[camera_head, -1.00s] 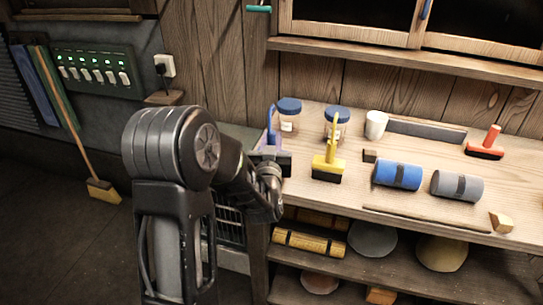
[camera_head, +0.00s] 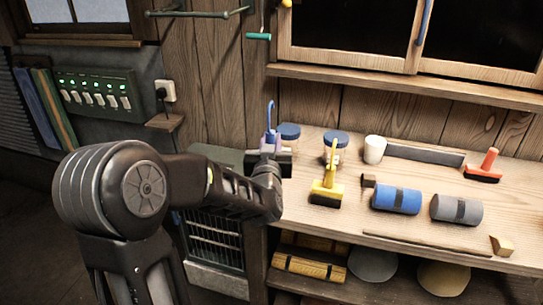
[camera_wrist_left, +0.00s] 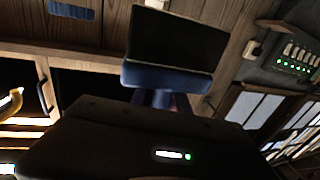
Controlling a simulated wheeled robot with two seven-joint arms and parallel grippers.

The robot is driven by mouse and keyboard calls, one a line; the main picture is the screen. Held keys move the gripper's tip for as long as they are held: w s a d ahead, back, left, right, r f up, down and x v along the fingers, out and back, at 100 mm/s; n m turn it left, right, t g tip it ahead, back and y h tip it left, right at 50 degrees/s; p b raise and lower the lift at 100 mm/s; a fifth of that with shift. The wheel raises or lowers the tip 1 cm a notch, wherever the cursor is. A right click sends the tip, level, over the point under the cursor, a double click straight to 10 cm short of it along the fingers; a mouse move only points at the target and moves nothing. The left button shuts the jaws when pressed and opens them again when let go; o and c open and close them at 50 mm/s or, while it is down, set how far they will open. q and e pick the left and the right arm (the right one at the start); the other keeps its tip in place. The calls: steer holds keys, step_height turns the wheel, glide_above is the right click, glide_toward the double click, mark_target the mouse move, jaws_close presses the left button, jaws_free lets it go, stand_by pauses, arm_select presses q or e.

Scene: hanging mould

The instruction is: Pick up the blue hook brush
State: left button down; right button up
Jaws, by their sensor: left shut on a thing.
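The blue hook brush (camera_head: 269,122) stands up out of my left gripper (camera_head: 269,152) in the head view, its hook pointing upward. The gripper is shut on it, above the left end of the workbench, and hides its lower part. In the left wrist view, the brush's blue head (camera_wrist_left: 165,77) with a broad dark bristle block shows just beyond the gripper body. My right gripper is in neither view.
The bench (camera_head: 310,222) holds a yellow brush (camera_head: 326,188), blue-lidded jars (camera_head: 289,132), a white cup (camera_head: 375,149), a blue roll (camera_head: 396,200), a grey roll (camera_head: 456,209) and a red-handled brush (camera_head: 485,168). A wall rail (camera_head: 205,14) is above left.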

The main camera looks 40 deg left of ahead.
arm_select(q)
step_height(320, 180, up, 2)
steer(key=shift+r, duration=0.1)
steer(key=shift+f, duration=0.2)
stand_by(0.7)
